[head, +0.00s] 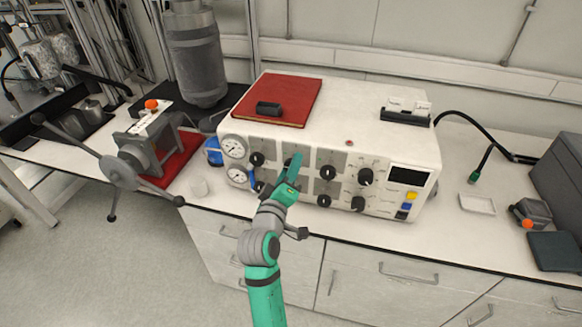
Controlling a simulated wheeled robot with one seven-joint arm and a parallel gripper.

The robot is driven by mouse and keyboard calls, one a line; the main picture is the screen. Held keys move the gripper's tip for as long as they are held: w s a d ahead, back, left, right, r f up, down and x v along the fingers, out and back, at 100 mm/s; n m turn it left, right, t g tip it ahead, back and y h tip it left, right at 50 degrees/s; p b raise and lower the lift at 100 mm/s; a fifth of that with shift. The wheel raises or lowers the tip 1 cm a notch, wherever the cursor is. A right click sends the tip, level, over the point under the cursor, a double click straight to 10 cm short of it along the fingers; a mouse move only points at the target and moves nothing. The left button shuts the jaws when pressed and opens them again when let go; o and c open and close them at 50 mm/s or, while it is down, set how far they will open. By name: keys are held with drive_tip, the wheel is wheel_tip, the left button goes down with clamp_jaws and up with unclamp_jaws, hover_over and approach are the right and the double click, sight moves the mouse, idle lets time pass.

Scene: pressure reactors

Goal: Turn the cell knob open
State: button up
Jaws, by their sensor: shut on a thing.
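A white control box (375,135) stands on the bench with two rows of black knobs on its front panel. My gripper (293,167) is at the panel, between the upper-left knob (257,159) and the upper middle knob (328,172). It is shut on a knob there, which the gripper itself hides. I cannot read the panel labels or tell how far the held knob is turned. The lower middle knob (324,200) is uncovered, to the right of my gripper.
Two gauges (234,146) sit at the panel's left end, and a dark display (407,176) at its right. A red book (280,100) lies on top of the box. A spoked handwheel (118,172) juts out over the bench edge at left.

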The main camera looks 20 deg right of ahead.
drive_tip(key=shift+f+n, duration=0.1)
drive_tip(key=shift+n, duration=0.5)
drive_tip(key=o, duration=1.1)
drive_tip(key=shift+c, duration=0.2)
drive_tip(key=v, duration=1.1)
drive_tip(key=shift+w, duration=0.1)
